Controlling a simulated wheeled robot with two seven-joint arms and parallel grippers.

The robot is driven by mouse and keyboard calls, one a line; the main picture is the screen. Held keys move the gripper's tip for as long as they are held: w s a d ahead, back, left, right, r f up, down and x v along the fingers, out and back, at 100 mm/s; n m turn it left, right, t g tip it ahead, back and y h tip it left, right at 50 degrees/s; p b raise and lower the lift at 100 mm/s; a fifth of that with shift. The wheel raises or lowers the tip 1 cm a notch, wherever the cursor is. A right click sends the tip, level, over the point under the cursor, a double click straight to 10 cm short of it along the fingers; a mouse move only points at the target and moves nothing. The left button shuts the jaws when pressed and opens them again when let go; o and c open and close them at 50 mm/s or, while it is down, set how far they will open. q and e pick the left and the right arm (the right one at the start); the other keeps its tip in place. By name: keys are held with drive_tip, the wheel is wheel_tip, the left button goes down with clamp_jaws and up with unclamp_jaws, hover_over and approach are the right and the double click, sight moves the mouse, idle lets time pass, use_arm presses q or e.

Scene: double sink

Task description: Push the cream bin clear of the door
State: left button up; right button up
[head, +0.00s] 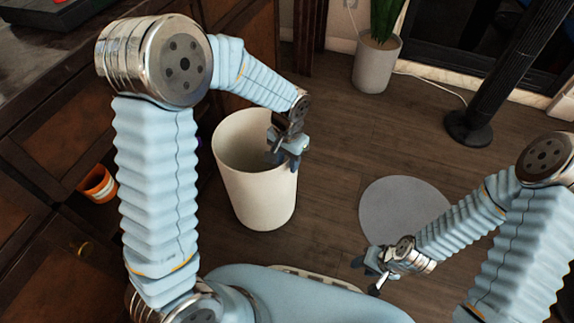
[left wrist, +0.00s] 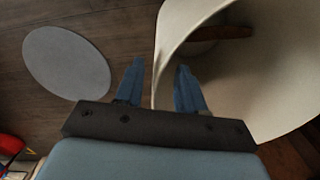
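The cream bin (head: 258,205) stands upright on the wooden floor, close to the dark wooden cabinet front on the left. Which door is meant cannot be told. My left gripper (head: 284,152) is at the bin's right rim. In the left wrist view its two fingers (left wrist: 159,85) are spread, with the wall of the bin (left wrist: 182,30) between them: one finger outside, one inside. No closed grip on the rim shows. My right gripper (head: 368,276) is low at the right of my base, away from the bin, with its fingers apart and empty.
A grey round mat (head: 404,205) lies on the floor right of the bin. A potted plant (head: 376,65) stands at the back, with a dark pole on a round base (head: 470,128) farther right. An orange cup (head: 98,184) is by the cabinet. Floor between bin and mat is clear.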

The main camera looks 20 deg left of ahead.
use_arm(q)
wheel_tip(320, 180, up, 10)
drive_tip(key=shift+f+p, duration=0.1)
drive_tip(key=shift+p, duration=0.65)
use_arm(e)
drive_tip(key=shift+v, duration=0.9)
use_arm(q)
drive_tip(key=shift+s, duration=0.1)
use_arm(e)
drive_tip(key=shift+a, duration=0.2)
